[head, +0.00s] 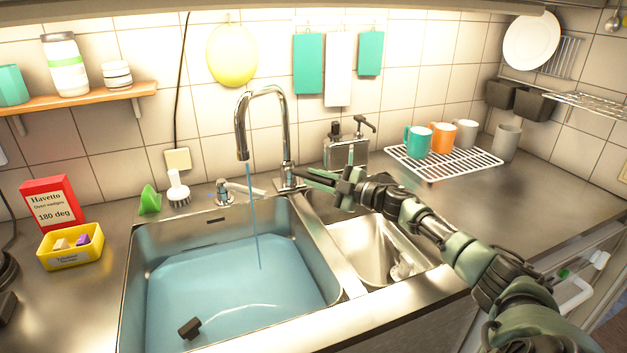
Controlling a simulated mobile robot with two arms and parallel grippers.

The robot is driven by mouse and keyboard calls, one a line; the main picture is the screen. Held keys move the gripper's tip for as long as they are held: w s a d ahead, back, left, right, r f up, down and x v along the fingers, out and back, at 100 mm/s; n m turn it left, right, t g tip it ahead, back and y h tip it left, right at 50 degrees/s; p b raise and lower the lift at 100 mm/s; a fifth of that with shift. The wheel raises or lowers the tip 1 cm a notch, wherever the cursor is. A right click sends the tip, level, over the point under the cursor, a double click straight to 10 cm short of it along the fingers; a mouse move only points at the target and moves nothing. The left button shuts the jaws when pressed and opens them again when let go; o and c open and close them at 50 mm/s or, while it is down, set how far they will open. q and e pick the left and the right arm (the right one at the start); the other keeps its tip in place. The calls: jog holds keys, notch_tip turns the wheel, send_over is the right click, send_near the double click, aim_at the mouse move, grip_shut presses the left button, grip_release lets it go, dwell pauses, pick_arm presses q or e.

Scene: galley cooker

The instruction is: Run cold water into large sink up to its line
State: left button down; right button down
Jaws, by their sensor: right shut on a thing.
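The large sink (137,262) is on the left of the steel counter in the head view, with blue-tinted water (235,285) covering its bottom. A thin blue stream (255,215) falls from the curved chrome tap (241,140) into it. A fill line on the sink wall cannot be made out. A dark plug-like piece (190,327) with a pale cord is in the water. My right gripper (312,176) is at the tap's base, shut on what looks like the tap lever, which the fingers mostly hide. My left gripper is not in view.
A small sink (370,250) is right of the large one. A soap dispenser (345,152) stands behind my right gripper. Mugs stand on a white rack (470,163) at the right. A red box (50,203) and a yellow tray (72,255) are at the left.

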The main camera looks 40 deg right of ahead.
jog(key=c, duration=1.3)
grip_release()
jog(key=shift+s, duration=0.1)
jog(key=v, duration=0.7)
jog(key=shift+s+b, duration=0.3)
jog(key=shift+b, duration=0.05)
jog(key=shift+d, duration=0.1)
